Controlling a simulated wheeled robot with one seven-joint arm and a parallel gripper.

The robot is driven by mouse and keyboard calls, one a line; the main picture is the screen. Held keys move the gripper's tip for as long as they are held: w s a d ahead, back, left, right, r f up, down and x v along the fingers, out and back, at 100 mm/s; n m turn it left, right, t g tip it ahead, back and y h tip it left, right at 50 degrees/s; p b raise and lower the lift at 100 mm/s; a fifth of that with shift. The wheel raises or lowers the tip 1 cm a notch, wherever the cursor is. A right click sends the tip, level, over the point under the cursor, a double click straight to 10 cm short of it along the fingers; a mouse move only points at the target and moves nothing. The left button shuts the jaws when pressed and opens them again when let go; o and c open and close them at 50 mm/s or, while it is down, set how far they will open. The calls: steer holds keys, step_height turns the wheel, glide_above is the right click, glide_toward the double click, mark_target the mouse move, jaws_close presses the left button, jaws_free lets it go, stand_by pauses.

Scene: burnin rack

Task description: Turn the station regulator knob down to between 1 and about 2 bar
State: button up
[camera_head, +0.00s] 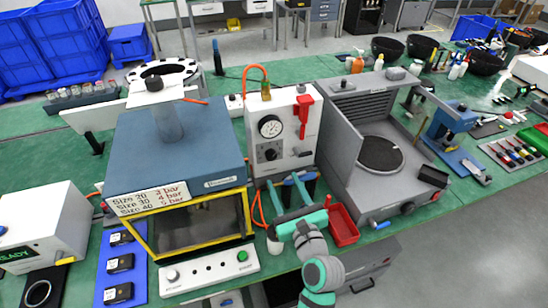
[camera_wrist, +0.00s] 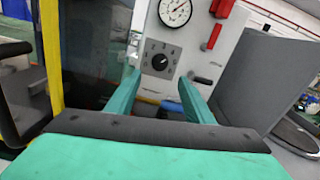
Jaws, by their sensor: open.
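The station regulator is a light grey upright panel (camera_head: 288,111) with a round white gauge (camera_head: 270,126) above a dark knob (camera_head: 271,154). My gripper (camera_head: 295,184) is open and empty, low in front of the panel. In the wrist view its teal fingers (camera_wrist: 160,84) stand apart, below and either side of the knob, not visibly touching it.
A red lever (camera_head: 304,110) is on the panel's right side. A blue machine with a yellow-framed window (camera_head: 197,222) stands close at left, a grey enclosure (camera_head: 342,112) at right. A red tray (camera_head: 343,226) lies right of my gripper. An orange hose (camera_head: 254,68) arches above.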

mark_target(272, 158)
steer(key=x, duration=0.9)
steer(key=shift+w+a, duration=0.15)
steer(key=shift+w, duration=0.2)
steer(key=c, duration=1.1)
steer(key=shift+o, duration=0.3)
